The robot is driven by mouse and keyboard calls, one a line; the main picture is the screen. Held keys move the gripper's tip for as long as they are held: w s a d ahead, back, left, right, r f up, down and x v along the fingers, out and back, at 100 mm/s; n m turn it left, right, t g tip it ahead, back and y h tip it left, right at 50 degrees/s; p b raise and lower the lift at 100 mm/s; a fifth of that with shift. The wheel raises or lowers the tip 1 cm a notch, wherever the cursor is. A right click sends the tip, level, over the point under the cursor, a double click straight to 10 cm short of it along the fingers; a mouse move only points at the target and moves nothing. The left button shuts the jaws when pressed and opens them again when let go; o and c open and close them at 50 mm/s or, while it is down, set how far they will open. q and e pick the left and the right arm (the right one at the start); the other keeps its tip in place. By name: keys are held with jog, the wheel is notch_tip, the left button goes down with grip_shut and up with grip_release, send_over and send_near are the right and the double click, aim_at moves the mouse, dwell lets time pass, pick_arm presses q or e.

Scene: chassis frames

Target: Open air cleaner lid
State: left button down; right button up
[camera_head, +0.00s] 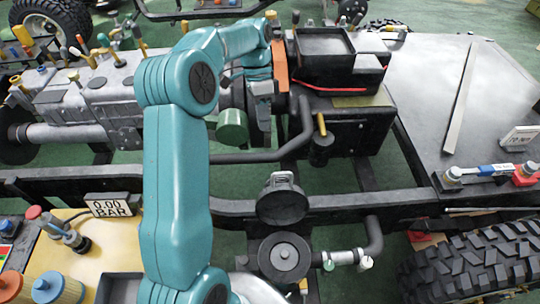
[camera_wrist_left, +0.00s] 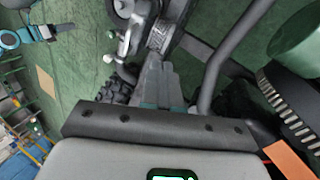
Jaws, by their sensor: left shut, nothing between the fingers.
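The air cleaner (camera_head: 285,257) is a round dark housing at the lower middle of the head view, with a paler round cap at its centre. A dark round disc with a clasp-like tab, apparently its lid (camera_head: 283,203), stands tilted up just behind it. In the left wrist view, the lid appears near the top (camera_wrist_left: 160,36). My left gripper (camera_head: 262,115) is beyond the lid, beside the engine, apart from both parts. Its fingers (camera_wrist_left: 165,85) are shut and empty. My right gripper is not in view.
A green cylinder (camera_head: 232,126) and an orange band (camera_head: 280,66) are close to my left gripper. A dark curved pipe (camera_head: 270,154) and a chassis rail (camera_head: 345,201) lie between gripper and air cleaner. A large tyre (camera_head: 470,262) is at lower right.

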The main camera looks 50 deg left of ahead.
pick_arm(q)
jog(key=s+d+f+p, duration=0.1)
jog(key=s+d+f, duration=0.2)
jog(key=d+f, duration=0.3)
jog(key=shift+x, duration=1.05)
jog(key=shift+s, duration=0.15)
